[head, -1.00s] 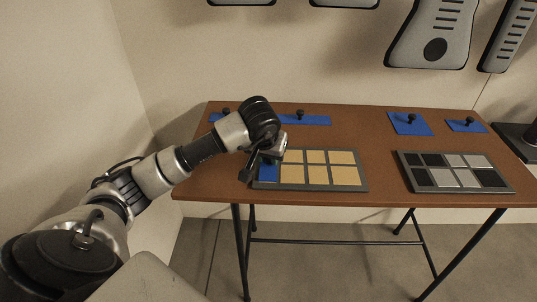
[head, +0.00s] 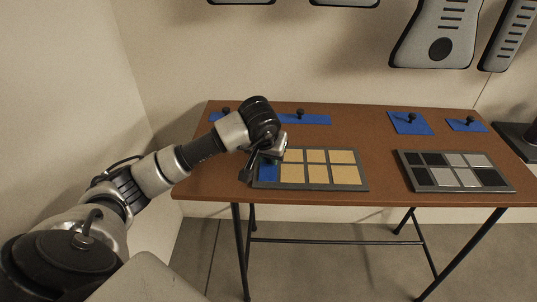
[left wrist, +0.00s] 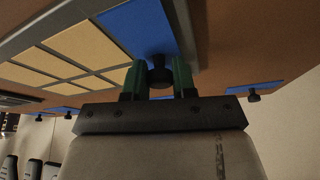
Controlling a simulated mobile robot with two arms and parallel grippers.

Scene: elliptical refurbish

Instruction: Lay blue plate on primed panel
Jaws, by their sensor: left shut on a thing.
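The primed panel (head: 310,187) is a grey-framed board with tan cells, lying near the table's front edge at left. A blue plate (head: 268,173) is over its left end; the blue plate also shows in the left wrist view (left wrist: 130,24), in line with the tan cells. My left gripper (head: 262,159) is over the plate. In the left wrist view its green fingers (left wrist: 158,78) are shut on the plate's black knob. I cannot tell if the plate's underside fully touches the panel. The arm hides part of the plate. My right gripper is not in view.
Other blue plates with black knobs lie along the table's back: a long strip (head: 318,120), a square one (head: 400,127) and a small one (head: 460,127). A second panel (head: 440,189) with black and grey cells lies at right. The brown table (head: 380,145) is clear between.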

